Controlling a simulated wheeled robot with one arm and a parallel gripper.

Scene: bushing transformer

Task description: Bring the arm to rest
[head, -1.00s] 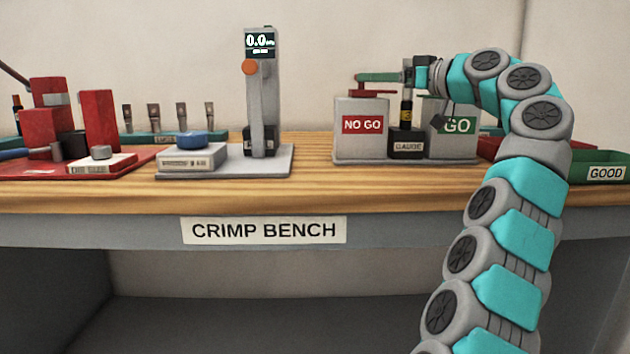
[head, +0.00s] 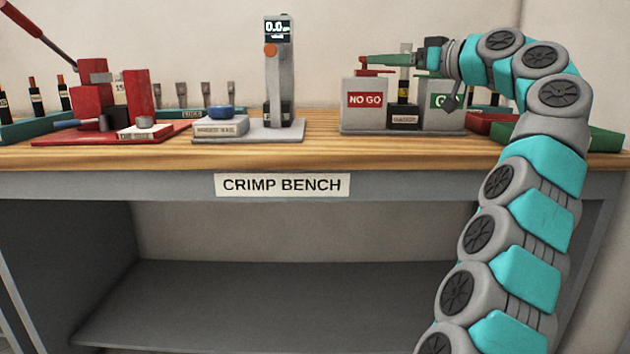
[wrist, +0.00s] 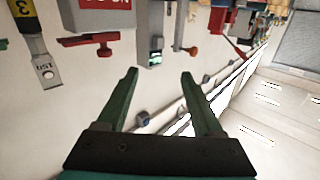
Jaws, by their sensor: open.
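My arm (head: 540,210) rises along the right side of the head view and bends left at the top. My gripper (head: 378,61) is at its end, pointing left above the NO GO block (head: 362,113). Its green fingers are spread apart in the wrist view (wrist: 159,75), with nothing between them. In the head view one finger hides the other. The red handle (head: 374,72) on the NO GO block is just below the fingers; contact cannot be told there. In the wrist view that handle (wrist: 90,40) shows apart from them.
The GAUGE block (head: 403,117) and GO block (head: 443,117) stand under my wrist. A grey stand with a display (head: 278,75) is farther left, then a red lever press (head: 92,95). A red tray (head: 490,126) and green tray (head: 605,138) lie right, partly behind my arm.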

